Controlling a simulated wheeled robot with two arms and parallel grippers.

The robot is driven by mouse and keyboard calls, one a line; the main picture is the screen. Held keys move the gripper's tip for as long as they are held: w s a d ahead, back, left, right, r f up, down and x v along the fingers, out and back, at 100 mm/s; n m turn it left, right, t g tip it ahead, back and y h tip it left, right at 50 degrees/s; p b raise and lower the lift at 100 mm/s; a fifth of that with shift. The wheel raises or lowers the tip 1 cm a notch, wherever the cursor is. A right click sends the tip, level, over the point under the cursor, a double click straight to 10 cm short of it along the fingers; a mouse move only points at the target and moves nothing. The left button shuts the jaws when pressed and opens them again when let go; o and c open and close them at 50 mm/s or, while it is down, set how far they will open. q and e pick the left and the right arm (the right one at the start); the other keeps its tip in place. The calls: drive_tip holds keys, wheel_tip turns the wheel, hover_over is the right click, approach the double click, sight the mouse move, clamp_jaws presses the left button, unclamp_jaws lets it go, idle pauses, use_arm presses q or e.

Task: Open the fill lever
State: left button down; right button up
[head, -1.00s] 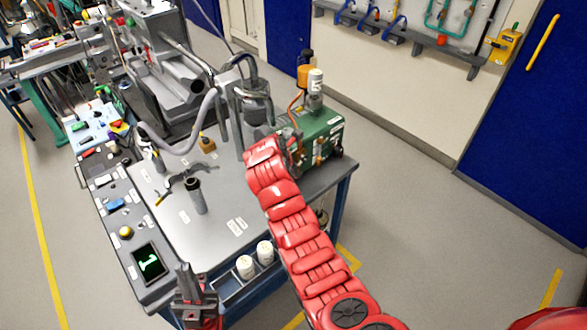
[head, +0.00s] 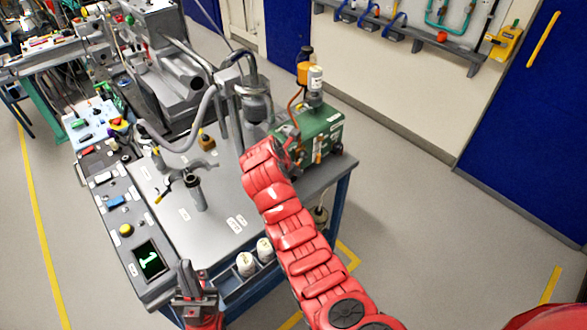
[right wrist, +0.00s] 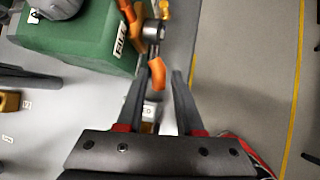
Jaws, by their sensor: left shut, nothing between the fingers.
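The fill lever (right wrist: 157,74) is orange and sits beside a label on the green unit (right wrist: 85,35) in the right wrist view. The green unit also shows in the head view (head: 322,130), at the table's far right corner. My right gripper (right wrist: 160,76) is open, with the lever's lower end between or just beyond its fingertips. I see no grip on the lever. My left gripper (head: 186,268) is shut and empty, pointing up by the table's front edge.
The grey table (head: 215,240) carries a dark upright post (head: 196,195), grey hoses and a control strip with a lit display (head: 149,261). Two white containers (head: 246,264) sit in a front tray. Open floor lies to the right.

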drive_tip(key=shift+r, duration=0.1)
drive_tip(key=p+v, duration=0.6)
drive_tip(key=v, duration=1.1)
drive_tip(key=shift+s+a, duration=0.1)
